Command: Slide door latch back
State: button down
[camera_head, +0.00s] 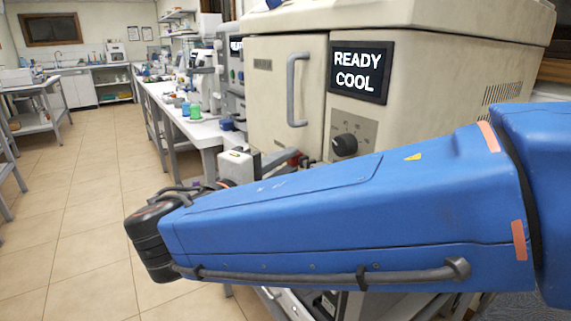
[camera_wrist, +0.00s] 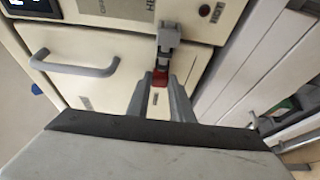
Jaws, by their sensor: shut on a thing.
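The door latch (camera_wrist: 168,38) is a grey bracket with a red tab (camera_wrist: 160,77) at its lower end, near the edge of a beige cabinet door in the wrist view. My gripper (camera_wrist: 160,86) has its two grey fingers on either side of the red tab and is shut on it. In the head view a small red part (camera_head: 293,156) shows below the door, and my blue arm hides most of the gripper and latch. The beige door (camera_head: 262,88) with its grey curved handle (camera_head: 297,89) appears closed; the handle also shows in the wrist view (camera_wrist: 70,65).
A panel reading READY COOL (camera_head: 358,71) and a black knob (camera_head: 344,145) are on the machine's front, close to my arm. A bench (camera_head: 207,132) with lab equipment runs behind. The tiled floor (camera_head: 85,190) at left is clear.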

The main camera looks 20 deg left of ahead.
jog(key=shift+w+a, duration=1.2)
jog(key=shift+a, duration=0.2)
jog(key=c, duration=1.6)
grip_release()
jog(key=shift+a, duration=0.1)
jog(key=shift+o, duration=0.2)
jog(key=v, duration=1.7)
jog(key=shift+s, duration=0.15)
